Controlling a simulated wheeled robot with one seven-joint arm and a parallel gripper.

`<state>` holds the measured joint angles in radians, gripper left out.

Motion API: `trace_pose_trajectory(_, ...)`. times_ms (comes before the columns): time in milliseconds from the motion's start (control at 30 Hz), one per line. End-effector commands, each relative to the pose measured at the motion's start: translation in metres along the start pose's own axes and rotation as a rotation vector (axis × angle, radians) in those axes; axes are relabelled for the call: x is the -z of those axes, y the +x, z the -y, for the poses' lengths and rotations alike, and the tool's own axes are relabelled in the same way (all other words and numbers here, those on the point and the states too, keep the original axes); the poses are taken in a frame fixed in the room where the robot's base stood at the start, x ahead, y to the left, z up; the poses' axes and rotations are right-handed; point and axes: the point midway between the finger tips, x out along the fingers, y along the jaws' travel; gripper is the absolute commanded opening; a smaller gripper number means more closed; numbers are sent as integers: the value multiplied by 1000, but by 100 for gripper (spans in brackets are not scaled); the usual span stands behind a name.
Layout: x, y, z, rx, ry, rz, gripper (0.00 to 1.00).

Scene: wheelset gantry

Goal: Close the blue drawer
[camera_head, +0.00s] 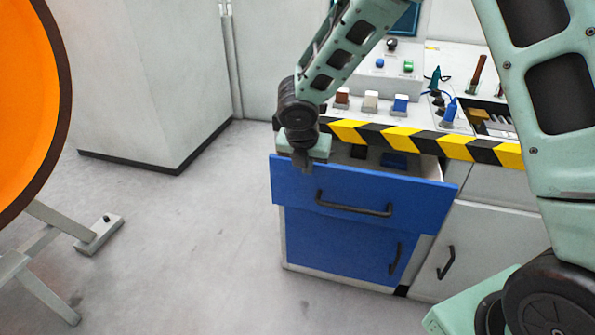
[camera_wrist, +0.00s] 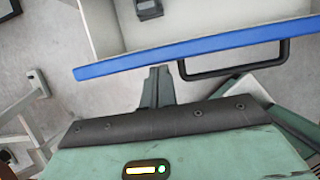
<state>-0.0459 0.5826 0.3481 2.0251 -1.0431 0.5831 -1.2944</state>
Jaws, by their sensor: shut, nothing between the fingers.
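The blue drawer (camera_head: 352,187) is pulled partly out of the cabinet, and dark items show inside it behind its front. Its black handle (camera_head: 353,203) sits on the blue front. In the wrist view the top edge of the drawer front (camera_wrist: 190,55) runs across the picture, with its handle (camera_wrist: 240,66) at the right. My gripper (camera_head: 305,165) is shut and empty, pointing down at the upper left end of the drawer front. In the wrist view its fingers (camera_wrist: 158,85) are together, close to the front's outer side. I cannot tell whether they touch it.
A lower blue door (camera_head: 345,248) and a white door (camera_head: 447,262) are beneath and beside the drawer. A yellow-black striped edge (camera_head: 430,143) borders the worktop above. An orange wheel (camera_head: 22,100) on a grey stand is at left. The floor between is clear.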

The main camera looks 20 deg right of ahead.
Motion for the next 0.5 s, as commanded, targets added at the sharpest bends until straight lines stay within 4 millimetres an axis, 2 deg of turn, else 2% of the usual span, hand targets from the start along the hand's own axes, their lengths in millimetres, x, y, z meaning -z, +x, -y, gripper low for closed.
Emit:
trace_pose_trajectory(33,-16,-1,0,3,3,-2,0)
trace_pose_trajectory(200,-53,14,0,2,2,-1,0)
trace_pose_trajectory(500,-93,33,0,0,2,0,0)
